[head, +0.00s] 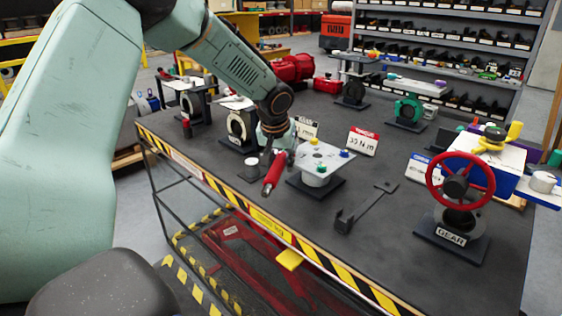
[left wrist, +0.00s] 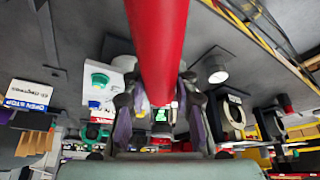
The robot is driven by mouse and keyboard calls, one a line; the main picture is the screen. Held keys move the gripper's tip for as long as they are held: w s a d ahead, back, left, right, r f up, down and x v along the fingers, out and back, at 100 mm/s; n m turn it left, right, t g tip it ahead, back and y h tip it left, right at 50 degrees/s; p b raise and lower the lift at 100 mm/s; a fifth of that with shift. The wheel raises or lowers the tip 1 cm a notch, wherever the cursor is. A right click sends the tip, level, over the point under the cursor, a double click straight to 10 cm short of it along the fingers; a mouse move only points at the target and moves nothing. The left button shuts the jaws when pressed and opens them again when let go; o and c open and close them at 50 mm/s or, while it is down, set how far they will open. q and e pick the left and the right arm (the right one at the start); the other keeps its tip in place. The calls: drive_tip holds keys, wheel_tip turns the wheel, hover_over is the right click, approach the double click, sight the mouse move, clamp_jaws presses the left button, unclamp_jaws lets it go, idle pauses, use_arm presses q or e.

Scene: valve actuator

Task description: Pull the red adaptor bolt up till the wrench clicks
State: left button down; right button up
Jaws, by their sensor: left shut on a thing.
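My left gripper (head: 279,150) is shut on the red wrench handle (head: 273,177), above the table near its front edge. In the left wrist view the red handle (left wrist: 158,50) runs from the top centre down between the fingers (left wrist: 158,108). A grey adaptor plate (head: 322,160) on a pedestal stands just right of the gripper. My right gripper is out of view.
A dark tool (head: 368,207) lies flat on the table, right of the plate. A red-and-white torque sign (head: 363,142) stands behind it. A red handwheel (head: 461,180) stands at the right. A small grey cylinder (head: 252,167) sits left of the handle. Striped tape marks the front edge.

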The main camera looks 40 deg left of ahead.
use_arm(q)
drive_tip(key=shift+f+b, duration=0.3)
drive_tip(key=shift+f, duration=0.15)
drive_tip(key=shift+a+r+p, duration=0.1)
drive_tip(key=shift+a+p, duration=0.05)
drive_tip(key=shift+p, duration=0.2)
drive_tip(key=shift+s+a+m+p, duration=0.1)
drive_tip(key=shift+a+m+p, duration=0.2)
drive_tip(key=shift+m+p, duration=0.15)
drive_tip(key=shift+a+r+p, duration=0.1)
drive_tip(key=shift+a+p, duration=0.1)
drive_tip(key=shift+p, duration=0.15)
drive_tip(key=shift+s+a+m+p, duration=0.15)
drive_tip(key=shift+a+m+p, duration=0.05)
drive_tip(key=shift+m+p, duration=0.15)
drive_tip(key=shift+s+a+m+h+p, duration=0.1)
drive_tip(key=shift+a+m+h+p, duration=0.25)
drive_tip(key=shift+p, duration=0.3)
drive_tip(key=shift+s+a+m+t+p, duration=0.1)
drive_tip(key=shift+a+m+t+p, duration=0.3)
drive_tip(key=shift+p, duration=0.45)
drive_tip(key=shift+a, duration=0.15)
